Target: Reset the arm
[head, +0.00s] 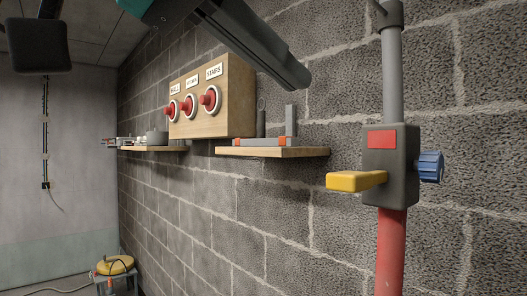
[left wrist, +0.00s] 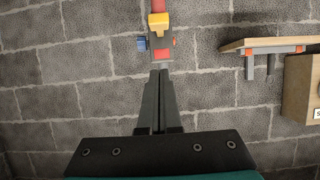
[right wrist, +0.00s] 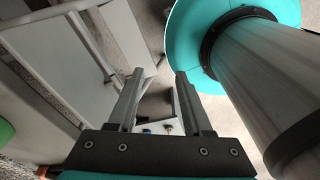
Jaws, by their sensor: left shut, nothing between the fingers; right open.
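My left gripper (head: 298,76) reaches in from the top of the head view, in front of the block wall. Its fingers are together with nothing between them, as the left wrist view (left wrist: 160,76) also shows. They point toward a grey box (head: 392,165) with a yellow lever (head: 356,180), a red patch and a blue knob (head: 431,166), apart from it in the head view. My right gripper shows in the right wrist view (right wrist: 159,78), its fingers spread and empty. I cannot make out my right gripper in the head view.
The box sits on a vertical pipe, grey above and red below (head: 390,250). A wooden panel (head: 240,95) with several red buttons hangs on the wall. Below are wooden shelves (head: 290,153) with small items.

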